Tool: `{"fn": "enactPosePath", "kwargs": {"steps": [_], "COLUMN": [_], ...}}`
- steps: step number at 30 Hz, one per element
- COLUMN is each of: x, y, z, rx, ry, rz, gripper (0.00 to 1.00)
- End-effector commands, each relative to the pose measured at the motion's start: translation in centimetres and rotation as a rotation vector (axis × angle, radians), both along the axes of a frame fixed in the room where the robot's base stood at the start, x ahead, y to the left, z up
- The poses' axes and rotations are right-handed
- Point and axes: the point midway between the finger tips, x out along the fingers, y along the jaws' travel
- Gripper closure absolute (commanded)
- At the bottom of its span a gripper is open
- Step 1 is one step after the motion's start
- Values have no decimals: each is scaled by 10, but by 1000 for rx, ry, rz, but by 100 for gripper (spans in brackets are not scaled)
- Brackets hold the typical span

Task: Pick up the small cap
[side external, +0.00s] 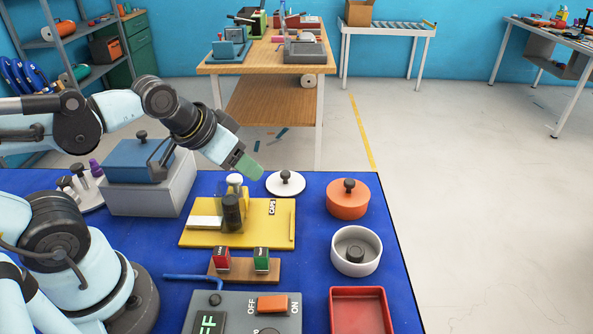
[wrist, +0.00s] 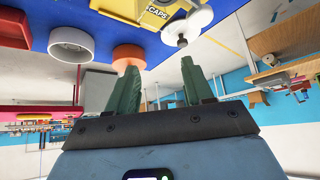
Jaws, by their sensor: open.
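A yellow board (side external: 208,237) marked "CAPS" lies on the blue table. On it stand a dark cylinder (side external: 232,213) and a small white rounded piece (side external: 235,180), close to a clear upright part. I cannot tell which piece is the small cap. My gripper (side external: 248,168), with green fingers, hangs above the far edge of the table, behind the board and near the white disc lid (side external: 285,185). In the wrist view my gripper (wrist: 160,64) is open with nothing between the fingers. The yellow board (wrist: 138,14) is cut off at the top there.
An orange pot (side external: 347,203), a white bowl (side external: 340,262) and a red tray (side external: 357,292) line the right side. A stand with red and green blocks (side external: 240,270) and a grey switch panel (side external: 245,304) are in front. A grey box (side external: 150,195) stands left.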

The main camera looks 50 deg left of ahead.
Motion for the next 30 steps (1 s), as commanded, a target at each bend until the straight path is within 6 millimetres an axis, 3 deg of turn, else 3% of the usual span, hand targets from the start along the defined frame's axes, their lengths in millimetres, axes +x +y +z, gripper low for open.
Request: {"fn": "enactPosePath", "kwargs": {"steps": [3,5,13,17,23,30], "x": [0,0,0,5,29,62], "y": [0,0,0,-6,-35,-85], "z": [0,0,0,5,19,24], "rx": [0,0,2,45,250,508], "ry": [0,0,1,22,121,225], "rz": [0,0,-3,-84,-501,-1160], "gripper": [49,58,58,58,58,58]}}
